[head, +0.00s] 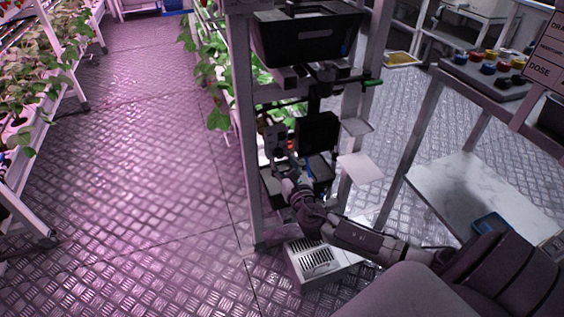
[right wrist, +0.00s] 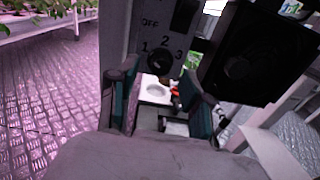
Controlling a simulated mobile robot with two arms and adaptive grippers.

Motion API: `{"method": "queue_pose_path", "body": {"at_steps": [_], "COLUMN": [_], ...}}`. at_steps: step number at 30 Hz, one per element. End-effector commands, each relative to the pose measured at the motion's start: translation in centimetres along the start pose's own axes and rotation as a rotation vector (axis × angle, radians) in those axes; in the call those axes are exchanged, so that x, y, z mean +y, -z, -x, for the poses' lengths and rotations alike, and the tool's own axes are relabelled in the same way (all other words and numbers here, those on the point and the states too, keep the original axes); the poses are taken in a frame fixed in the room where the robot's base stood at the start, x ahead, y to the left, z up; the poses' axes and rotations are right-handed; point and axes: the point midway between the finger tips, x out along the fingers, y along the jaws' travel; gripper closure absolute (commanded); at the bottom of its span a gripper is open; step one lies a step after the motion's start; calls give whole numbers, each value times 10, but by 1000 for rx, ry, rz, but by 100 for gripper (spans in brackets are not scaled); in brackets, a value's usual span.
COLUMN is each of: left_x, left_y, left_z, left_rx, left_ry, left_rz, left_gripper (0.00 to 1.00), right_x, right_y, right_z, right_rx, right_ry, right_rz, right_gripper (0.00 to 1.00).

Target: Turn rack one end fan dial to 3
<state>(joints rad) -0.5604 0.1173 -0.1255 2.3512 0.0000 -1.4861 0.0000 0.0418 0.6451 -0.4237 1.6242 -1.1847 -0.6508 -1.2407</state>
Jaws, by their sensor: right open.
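The fan dial (right wrist: 160,62) is a dark round knob on a grey control panel (right wrist: 150,22) marked OFF, 1, 2 and 3 in the right wrist view. I cannot tell which mark it points to. My right gripper (right wrist: 159,98) is open, with one finger on each side below the dial and nothing visible held between them. In the head view the right gripper (head: 281,166) is at the rack's end, close to the small grey panel (head: 274,138); the dial is too small to read there. My left gripper is not in view.
A black fan-like box (right wrist: 242,55) stands just right of the panel. The rack's upright post (head: 246,150) is left of the gripper. A black bin (head: 305,37) is above, and a white vented box (head: 316,260) is on the floor. The aisle at left is clear.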

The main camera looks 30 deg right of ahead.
Motion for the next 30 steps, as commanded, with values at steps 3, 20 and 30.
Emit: {"method": "queue_pose_path", "body": {"at_steps": [3, 20, 30], "left_x": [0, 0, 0], "left_y": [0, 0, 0], "left_z": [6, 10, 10], "left_rx": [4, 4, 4], "left_ry": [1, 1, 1], "left_rz": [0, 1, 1], "left_gripper": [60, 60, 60], "right_x": [0, 0, 0], "right_y": [0, 0, 0], "right_z": [-12, -17, -17], "right_rx": [0, 1, 1], "right_ry": [0, 0, -1], "right_rz": [-1, -1, -7], "right_gripper": [51, 81, 100]}}
